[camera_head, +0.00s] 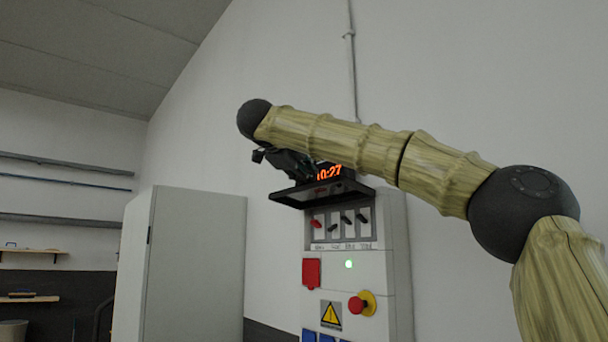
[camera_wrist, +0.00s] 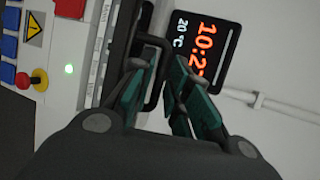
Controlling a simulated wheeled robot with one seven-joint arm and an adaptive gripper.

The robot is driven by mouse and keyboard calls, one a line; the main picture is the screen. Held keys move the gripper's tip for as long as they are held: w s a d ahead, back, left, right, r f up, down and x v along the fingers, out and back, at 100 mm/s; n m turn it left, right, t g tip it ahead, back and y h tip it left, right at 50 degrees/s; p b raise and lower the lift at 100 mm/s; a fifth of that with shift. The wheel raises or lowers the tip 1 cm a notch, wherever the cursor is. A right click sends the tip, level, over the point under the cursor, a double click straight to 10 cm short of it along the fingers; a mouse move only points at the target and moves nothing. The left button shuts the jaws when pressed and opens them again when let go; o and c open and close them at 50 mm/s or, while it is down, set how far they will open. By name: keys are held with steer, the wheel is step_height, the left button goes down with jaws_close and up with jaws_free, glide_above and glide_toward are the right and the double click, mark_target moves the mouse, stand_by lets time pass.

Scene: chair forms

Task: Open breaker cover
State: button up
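The breaker cover (camera_head: 322,193) is a dark flap on the grey electrical cabinet (camera_head: 373,262). It is raised and sticks out from the cabinet face, above a row of breaker switches (camera_head: 340,224). In the wrist view the cover (camera_wrist: 121,42) is a dark band beside the fingers. My gripper (camera_head: 305,172) is at the upper side of the cover, partly hidden by my arm and dark against it. In the wrist view its green-sided fingers (camera_wrist: 165,58) stand apart with a gap between them. Whether a fingertip touches the cover is unclear.
A lit clock display (camera_head: 329,172) is on the wall just behind my gripper. Below the breakers are a red socket (camera_head: 311,273), a green lamp (camera_head: 349,264) and a red emergency button (camera_head: 357,304). A tall grey locker (camera_head: 190,262) stands to the left.

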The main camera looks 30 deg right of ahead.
steer(key=v, duration=1.2)
stand_by(0.5)
